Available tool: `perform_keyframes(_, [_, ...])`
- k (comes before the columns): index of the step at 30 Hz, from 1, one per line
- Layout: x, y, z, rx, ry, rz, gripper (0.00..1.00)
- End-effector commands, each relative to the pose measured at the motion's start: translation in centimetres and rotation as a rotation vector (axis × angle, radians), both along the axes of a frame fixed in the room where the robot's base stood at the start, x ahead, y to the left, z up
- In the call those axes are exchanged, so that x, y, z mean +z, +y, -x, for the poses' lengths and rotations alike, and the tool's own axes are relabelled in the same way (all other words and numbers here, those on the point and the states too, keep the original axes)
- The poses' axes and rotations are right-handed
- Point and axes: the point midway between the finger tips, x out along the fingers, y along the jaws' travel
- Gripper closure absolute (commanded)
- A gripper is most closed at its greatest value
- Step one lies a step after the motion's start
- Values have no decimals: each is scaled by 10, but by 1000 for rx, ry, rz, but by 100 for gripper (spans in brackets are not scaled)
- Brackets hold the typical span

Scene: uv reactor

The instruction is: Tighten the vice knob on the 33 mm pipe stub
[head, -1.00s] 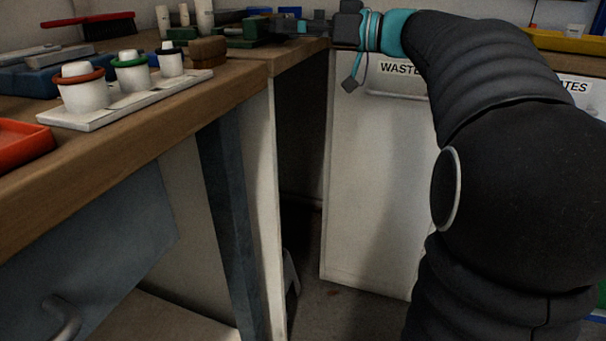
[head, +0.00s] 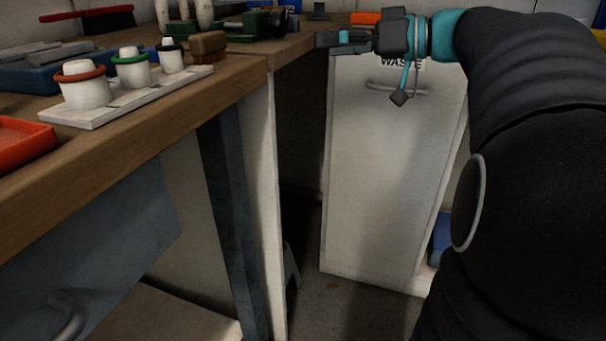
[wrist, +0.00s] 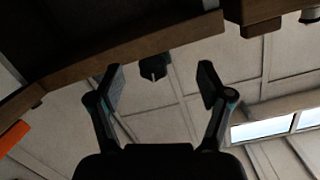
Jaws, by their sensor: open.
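The green vice (head: 262,22) stands on the bench's far corner in the head view. My gripper (head: 328,42) is to its right, apart from it, pointing left at about bench-top height. In the wrist view my gripper (wrist: 160,76) is open, with nothing between its fingers. A dark rounded piece with a small pale tip (wrist: 153,70) shows beyond the fingertips, at the wooden edge; it may be the vice's knob, but I cannot tell surely. I cannot make out the pipe stub in the vice.
The wooden bench (head: 130,140) runs along the left. It carries a white rack (head: 130,100) with ringed white pieces, a red tray (head: 22,138) and brown blocks (head: 208,45). A white waste cabinet (head: 375,180) stands below my gripper. An orange item (head: 366,18) lies behind.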

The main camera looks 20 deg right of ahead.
Motion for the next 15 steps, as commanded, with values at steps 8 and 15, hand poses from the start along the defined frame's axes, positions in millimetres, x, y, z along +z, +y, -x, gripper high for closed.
perform_keyframes(8, [-29, 35, 15, -26, 189, 47, 21])
perform_keyframes(15, [-57, 59, 33, -63, 341, 99, 21])
